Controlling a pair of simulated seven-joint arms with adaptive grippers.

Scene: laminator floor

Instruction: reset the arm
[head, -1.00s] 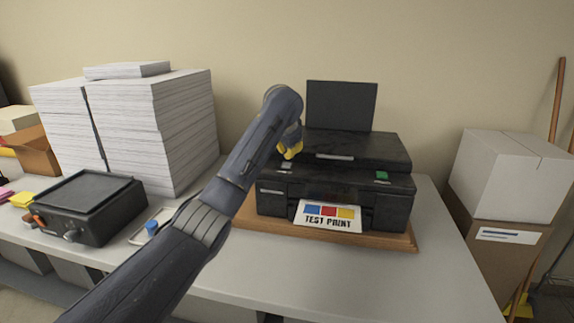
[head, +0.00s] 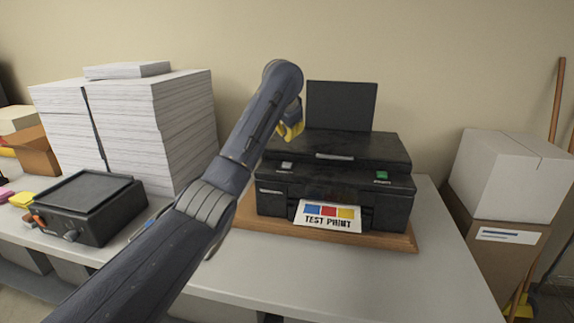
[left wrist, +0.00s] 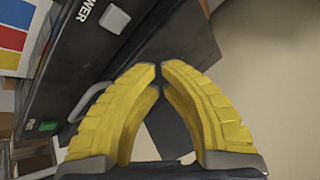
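My left arm comes in from the lower left and crosses in front of the table. My left gripper (head: 291,130), with yellow fingers, is above the left part of the black printer (head: 390,183), partly hidden by my own wrist. In the left wrist view, the left gripper (left wrist: 159,68) has its fingertips together with nothing between them. The printer's POWER button (left wrist: 115,18) shows there, apart from the fingers. My right gripper is not in view.
The printer stands on a wooden board (head: 390,240) with a TEST PRINT sheet (head: 328,215) in front. Tall paper stacks (head: 150,130) and a black device (head: 85,210) are at left. Boxes (head: 510,175) stand right. The table's right front is clear.

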